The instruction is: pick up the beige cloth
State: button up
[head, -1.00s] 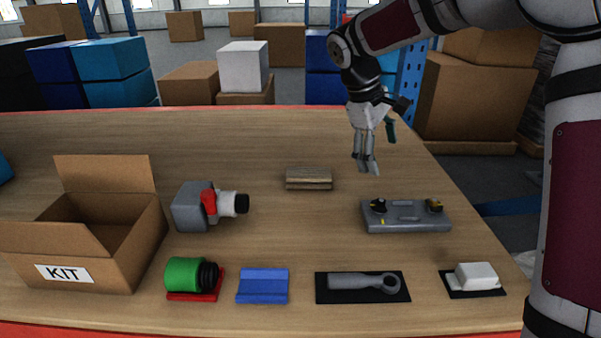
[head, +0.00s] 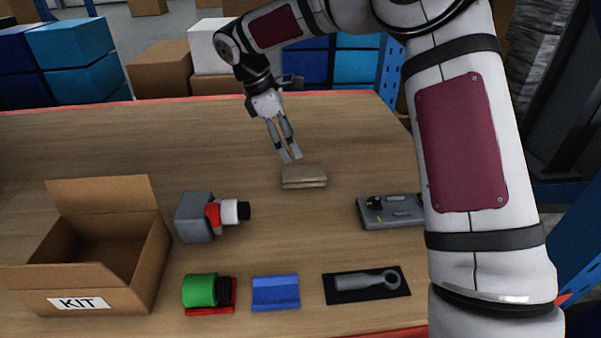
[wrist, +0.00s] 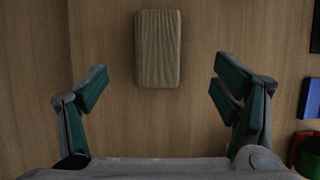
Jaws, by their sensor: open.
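The beige cloth (head: 304,176) is a folded, brownish rectangular block lying flat on the table near its middle. In the wrist view the cloth (wrist: 158,49) lies ahead of my gripper, with its long side pointing away. My gripper (head: 290,158) hangs just behind and left of the cloth in the head view, tilted downward. In the wrist view my gripper (wrist: 157,92) has its fingers spread wide, with bare table between them and the cloth beyond their tips. Nothing is held.
The KIT box (head: 105,262) stands open at the left. Free table surrounds the cloth.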

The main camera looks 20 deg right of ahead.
aim_at(302, 171)
jog(key=x, duration=0.3)
jog(key=p+x, duration=0.1)
jog(key=x, duration=0.5)
jog(key=shift+w+a+f, duration=0.15)
jog(key=shift+a+f, duration=0.15)
jog(key=shift+f, duration=0.05)
jog(key=shift+c, duration=0.3)
jog(key=c, duration=1.1)
